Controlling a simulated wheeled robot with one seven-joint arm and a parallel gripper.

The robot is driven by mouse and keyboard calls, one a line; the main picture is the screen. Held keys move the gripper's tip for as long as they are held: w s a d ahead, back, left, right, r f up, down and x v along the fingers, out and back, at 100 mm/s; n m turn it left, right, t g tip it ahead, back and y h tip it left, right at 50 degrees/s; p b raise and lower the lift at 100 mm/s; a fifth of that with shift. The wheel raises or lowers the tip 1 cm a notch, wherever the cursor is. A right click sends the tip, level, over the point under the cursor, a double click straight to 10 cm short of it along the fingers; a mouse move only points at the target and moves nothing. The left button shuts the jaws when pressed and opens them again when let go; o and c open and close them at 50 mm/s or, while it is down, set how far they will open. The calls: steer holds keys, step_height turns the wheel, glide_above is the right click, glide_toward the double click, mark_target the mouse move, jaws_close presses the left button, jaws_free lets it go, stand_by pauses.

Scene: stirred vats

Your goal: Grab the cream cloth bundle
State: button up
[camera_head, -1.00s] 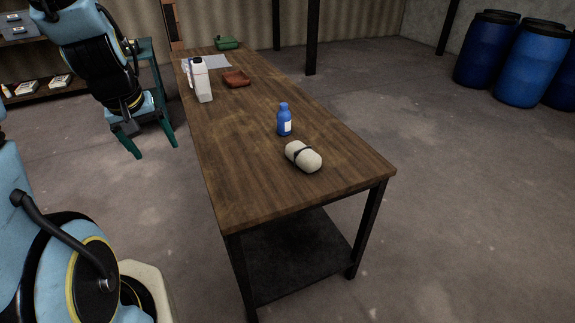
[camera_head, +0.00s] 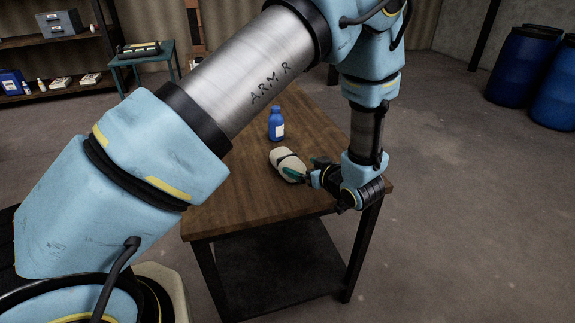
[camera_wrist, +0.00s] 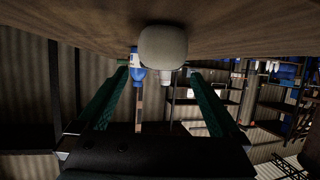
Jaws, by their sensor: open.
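The cream cloth bundle (camera_head: 284,160), with a dark strap around it, lies on the wooden table (camera_head: 235,200) near its front end. My gripper (camera_head: 306,168) is open, with green fingers, low over the table at the bundle's right end. One finger overlaps the bundle's near side in the head view. In the wrist view, where the table is at the top, the bundle (camera_wrist: 163,46) shows end-on, centred across the gap of my open gripper (camera_wrist: 158,74). I cannot tell whether the fingers touch it.
A blue bottle (camera_head: 276,124) with a white label stands just behind the bundle; it also shows in the wrist view (camera_wrist: 137,70). Blue barrels (camera_head: 522,65) stand on the floor at right. A shelf (camera_head: 60,90) is at back left.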

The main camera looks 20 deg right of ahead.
mark_target(287, 160)
steer(key=x, duration=0.3)
steer(key=shift+w+p, duration=0.25)
steer(key=shift+p, duration=0.05)
steer(key=p+x, duration=0.2)
steer(key=x, duration=0.2)
steer(key=shift+w+a, duration=0.15)
steer(key=shift+w, duration=0.25)
steer(key=shift+w+f, duration=0.25)
steer(key=shift+w, duration=0.1)
steer(key=c, duration=1.2)
